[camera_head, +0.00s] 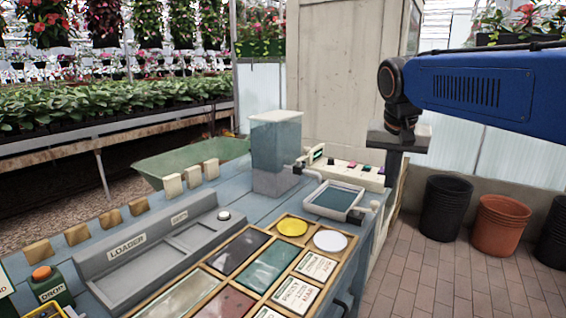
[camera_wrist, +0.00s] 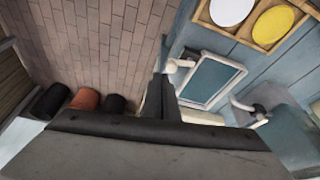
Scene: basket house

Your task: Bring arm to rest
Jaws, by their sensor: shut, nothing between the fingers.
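My arm (camera_head: 475,90) is a blue link with black joints. It reaches in from the right edge of the head view, above the right end of the workbench and the floor pots. My gripper (camera_wrist: 160,88) shows in the wrist view as dark fingers close together, shut and empty. It is over the edge of the bench, to the left of the small water tray (camera_wrist: 210,80) in that view. The gripper cannot be made out in the head view.
The blue bench holds a grey loader tray (camera_head: 150,262), a wooden sorting box (camera_head: 262,236), a clear tank (camera_head: 275,145) and the small water tray (camera_head: 333,199). Black pots (camera_head: 446,207) and an orange pot (camera_head: 500,225) stand on the brick floor. The floor right of the bench has free room.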

